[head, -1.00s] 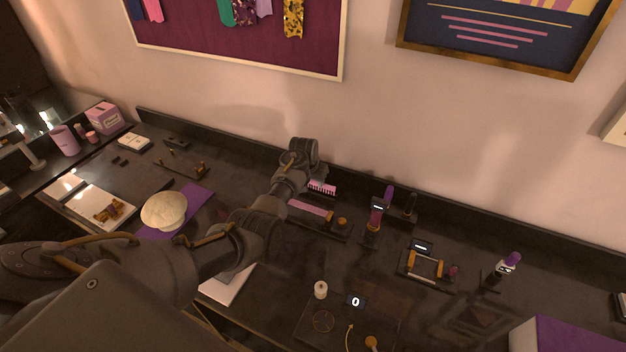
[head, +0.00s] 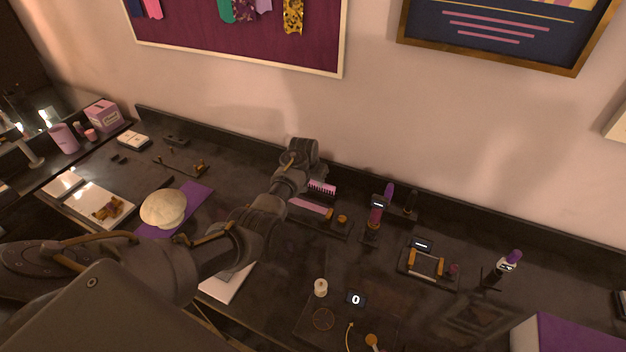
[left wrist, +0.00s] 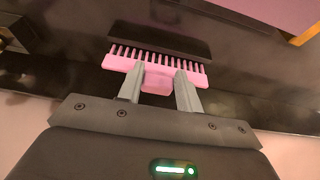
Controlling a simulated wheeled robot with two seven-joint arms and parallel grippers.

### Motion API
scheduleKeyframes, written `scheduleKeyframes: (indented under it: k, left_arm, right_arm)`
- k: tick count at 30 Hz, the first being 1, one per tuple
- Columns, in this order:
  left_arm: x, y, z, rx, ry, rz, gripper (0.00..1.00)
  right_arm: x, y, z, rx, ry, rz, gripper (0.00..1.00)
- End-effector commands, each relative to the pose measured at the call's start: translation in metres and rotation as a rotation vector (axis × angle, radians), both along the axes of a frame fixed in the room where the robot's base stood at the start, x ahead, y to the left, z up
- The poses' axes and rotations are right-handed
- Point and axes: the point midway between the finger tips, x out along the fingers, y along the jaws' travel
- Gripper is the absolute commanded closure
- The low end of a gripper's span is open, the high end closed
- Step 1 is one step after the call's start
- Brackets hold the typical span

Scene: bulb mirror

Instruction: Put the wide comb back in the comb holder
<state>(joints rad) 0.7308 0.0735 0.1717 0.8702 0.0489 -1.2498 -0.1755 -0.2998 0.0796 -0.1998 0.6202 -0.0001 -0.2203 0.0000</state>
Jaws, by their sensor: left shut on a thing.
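The wide comb is pink with a row of teeth and a short tab; it shows in the head view (head: 322,187) and the left wrist view (left wrist: 157,66). My left gripper (left wrist: 158,74) is shut on the comb's tab, with one grey finger on each side. A dark bar (left wrist: 160,41) lies along the tooth tips in the left wrist view; I cannot tell whether the teeth touch it. In the head view my fingers are hidden behind my wrist. A second pink strip (head: 311,207) lies on a dark stand just in front of the comb. My right gripper is out of view.
A cream round pad (head: 164,210) lies on a purple mat to the left. The wall and raised back edge are close behind the comb.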

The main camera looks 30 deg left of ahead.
Motion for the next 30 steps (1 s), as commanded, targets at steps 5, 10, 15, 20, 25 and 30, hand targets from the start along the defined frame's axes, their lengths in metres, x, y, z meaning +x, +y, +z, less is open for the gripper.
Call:
scheduleKeyframes:
  k: [5,10,15,20,25,30]
  left_arm:
    - [0.0,0.0,-0.006,0.0,0.0,0.0,0.85]
    - [0.0,0.0,-0.012,0.0,0.001,0.0,0.85]
    - [0.0,0.0,-0.017,0.0,0.001,0.0,0.85]
    - [0.0,0.0,-0.019,0.0,0.0,0.0,0.85]
    - [0.0,0.0,-0.019,0.0,0.0,0.0,0.85]
    - [0.0,0.0,-0.019,0.0,0.0,0.0,0.53]
  right_arm:
    - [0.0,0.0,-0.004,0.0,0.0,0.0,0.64]
    - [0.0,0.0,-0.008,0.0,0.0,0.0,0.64]
    - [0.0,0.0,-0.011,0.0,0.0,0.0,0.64]
    - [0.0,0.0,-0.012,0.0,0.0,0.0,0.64]
    - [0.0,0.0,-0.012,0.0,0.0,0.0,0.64]
    - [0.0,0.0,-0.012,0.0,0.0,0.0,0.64]
